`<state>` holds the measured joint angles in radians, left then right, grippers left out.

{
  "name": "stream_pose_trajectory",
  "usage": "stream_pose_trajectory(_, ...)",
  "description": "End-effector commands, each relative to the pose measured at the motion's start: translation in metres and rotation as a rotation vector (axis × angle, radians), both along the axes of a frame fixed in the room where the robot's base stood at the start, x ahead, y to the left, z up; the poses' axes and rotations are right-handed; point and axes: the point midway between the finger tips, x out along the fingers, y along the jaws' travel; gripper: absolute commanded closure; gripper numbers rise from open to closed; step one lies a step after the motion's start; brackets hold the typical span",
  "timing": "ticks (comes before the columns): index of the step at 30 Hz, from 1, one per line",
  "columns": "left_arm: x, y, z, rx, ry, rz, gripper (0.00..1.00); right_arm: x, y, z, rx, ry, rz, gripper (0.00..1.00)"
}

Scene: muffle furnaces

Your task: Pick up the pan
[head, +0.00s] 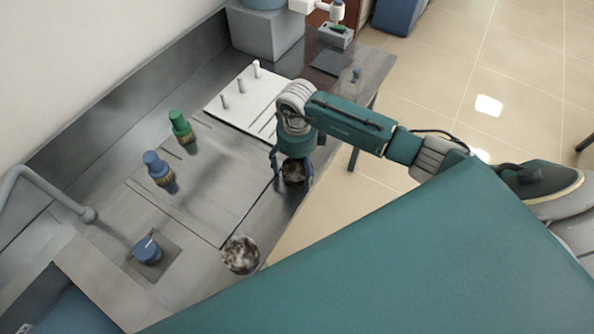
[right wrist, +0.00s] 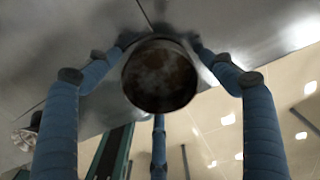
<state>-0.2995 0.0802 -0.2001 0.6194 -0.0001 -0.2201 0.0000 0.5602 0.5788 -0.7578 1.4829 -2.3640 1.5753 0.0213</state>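A small round metal pan (head: 293,172) with a mottled brown and grey inside is at the right edge of the bench. It also shows in the right wrist view (right wrist: 160,76), seen into its open top. My right gripper (head: 291,180) is over it from above, its blue fingers around the pan. In the right wrist view the fingertips are close to the pan's rim on several sides. I cannot tell whether they press on it. My left gripper is not in view.
Green-capped (head: 181,127) and blue-capped (head: 158,168) bottles stand on the metal bench (head: 200,215). A white rack (head: 243,98) with pegs is at the back. A blue knob (head: 147,250) and grey pipe (head: 50,185) are at left. Tiled floor (head: 450,80) lies right of the bench.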

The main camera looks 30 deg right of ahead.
Motion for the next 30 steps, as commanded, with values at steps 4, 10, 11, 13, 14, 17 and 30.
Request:
stream_pose_trajectory(4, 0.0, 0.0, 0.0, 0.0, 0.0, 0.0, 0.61, 0.0, 0.0, 0.0, 0.0, 0.0, 0.0, 0.54)
stream_pose_trajectory(10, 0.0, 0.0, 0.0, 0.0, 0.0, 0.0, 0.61, 0.0, 0.0, 0.001, 0.0, 0.0, -0.001, 0.58)
stream_pose_trajectory(11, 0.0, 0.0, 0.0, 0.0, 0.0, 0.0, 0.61, 0.0, 0.0, 0.001, 0.0, 0.0, 0.0, 0.58)
stream_pose_trajectory(13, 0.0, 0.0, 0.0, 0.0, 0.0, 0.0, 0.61, 0.0, 0.0, 0.001, 0.0, -0.001, 0.0, 0.58)
stream_pose_trajectory(14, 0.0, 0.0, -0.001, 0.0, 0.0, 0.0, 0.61, 0.001, 0.0, 0.002, 0.0, -0.001, 0.0, 0.58)
stream_pose_trajectory(17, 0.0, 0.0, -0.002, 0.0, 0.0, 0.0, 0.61, 0.002, 0.0, 0.007, 0.0, -0.004, 0.0, 0.58)
stream_pose_trajectory(30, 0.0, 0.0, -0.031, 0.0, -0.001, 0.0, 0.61, 0.002, -0.001, 0.09, -0.002, -0.008, 0.002, 0.58)
